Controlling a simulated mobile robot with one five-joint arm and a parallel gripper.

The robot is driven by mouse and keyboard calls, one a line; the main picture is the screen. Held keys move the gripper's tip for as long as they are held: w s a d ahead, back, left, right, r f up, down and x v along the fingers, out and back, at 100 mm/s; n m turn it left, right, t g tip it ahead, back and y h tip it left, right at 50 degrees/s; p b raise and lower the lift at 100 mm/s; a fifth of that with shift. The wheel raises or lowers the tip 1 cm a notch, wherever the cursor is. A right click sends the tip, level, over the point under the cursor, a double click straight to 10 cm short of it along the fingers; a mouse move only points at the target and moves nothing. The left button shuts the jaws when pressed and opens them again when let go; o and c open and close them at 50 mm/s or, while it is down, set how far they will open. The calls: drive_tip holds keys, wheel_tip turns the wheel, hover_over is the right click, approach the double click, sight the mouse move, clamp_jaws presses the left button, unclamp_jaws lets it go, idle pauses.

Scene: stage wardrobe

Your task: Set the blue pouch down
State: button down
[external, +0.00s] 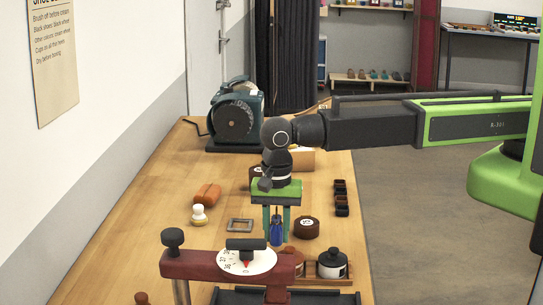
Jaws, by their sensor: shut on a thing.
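The blue pouch (276,231) is a small dark blue item between the two green fingers of my gripper (277,236). The gripper points straight down over the wooden bench (160,213) and is shut on the pouch. The pouch hangs low near the bench top. I cannot tell from this view whether its bottom touches the wood, as the dial stand in front hides part of the area below.
Around the gripper are a round brown tin (306,228), a grey square frame (240,225), a cream knob (199,215), an orange-brown block (207,194) and dark small blocks (341,198). The red stand with a dial (233,262) is in front; a grinder (235,115) stands behind.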

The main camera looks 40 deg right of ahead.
wheel_tip(320, 180, down, 2)
drive_tip(key=shift+f+b, duration=0.25)
drive_tip(key=shift+b, duration=0.3)
drive_tip(key=shift+r, duration=0.25)
drive_tip(key=shift+f, duration=0.15)
drive_tip(key=c, duration=1.1)
unclamp_jaws()
wheel_tip(320, 180, up, 12)
drive_tip(key=p, duration=1.2)
drive_tip(key=shift+r+p, duration=0.25)
drive_tip(key=shift+p, duration=0.1)
drive_tip(key=shift+f, duration=0.1)
